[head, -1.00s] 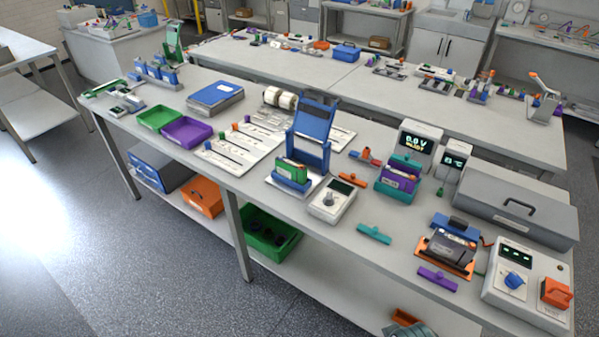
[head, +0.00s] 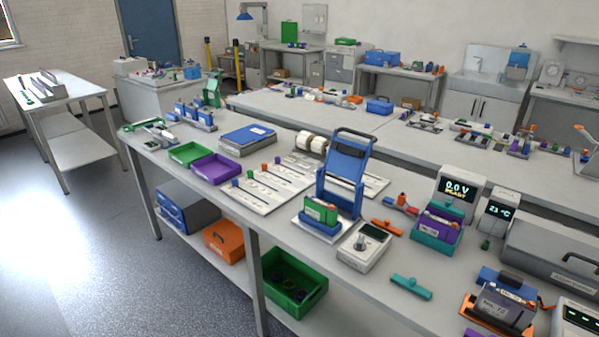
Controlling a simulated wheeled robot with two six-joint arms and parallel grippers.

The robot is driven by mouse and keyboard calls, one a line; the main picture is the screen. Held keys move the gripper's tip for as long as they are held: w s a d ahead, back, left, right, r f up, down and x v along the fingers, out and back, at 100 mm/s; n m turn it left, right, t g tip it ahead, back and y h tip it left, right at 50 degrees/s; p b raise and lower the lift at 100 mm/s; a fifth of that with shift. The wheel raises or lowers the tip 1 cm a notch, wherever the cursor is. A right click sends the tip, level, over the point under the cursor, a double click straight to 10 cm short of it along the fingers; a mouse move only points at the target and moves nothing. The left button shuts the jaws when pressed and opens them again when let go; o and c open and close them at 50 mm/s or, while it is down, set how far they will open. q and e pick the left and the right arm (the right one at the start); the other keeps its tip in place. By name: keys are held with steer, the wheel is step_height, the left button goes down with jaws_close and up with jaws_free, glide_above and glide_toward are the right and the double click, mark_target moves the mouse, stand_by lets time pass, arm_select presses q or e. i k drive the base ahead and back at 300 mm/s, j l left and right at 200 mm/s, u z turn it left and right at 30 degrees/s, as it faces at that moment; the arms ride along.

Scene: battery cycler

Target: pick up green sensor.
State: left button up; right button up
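A small dark green piece (head: 486,243) stands on the bench just below the 23 °C display unit (head: 497,216), at the right of the head view. It looks like the green sensor, but it is too small to tell its shape well. It stands apart from the purple battery in the teal cradle (head: 433,240) to its left. Neither of my grippers shows in the head view.
A grey lidded case (head: 555,240) stands right of the green piece. A 0.0 V meter (head: 456,190) stands behind the cradle. A teal bar (head: 411,287) and a white dial box (head: 363,247) lie nearer the front edge. The floor left of the bench is clear.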

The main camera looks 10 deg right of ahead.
mark_target(485, 245)
steer(key=z, duration=0.45)
steer(key=i+z, duration=0.2)
steer(key=z, duration=0.2)
steer(key=i+z, duration=0.45)
steer(key=z, duration=0.3)
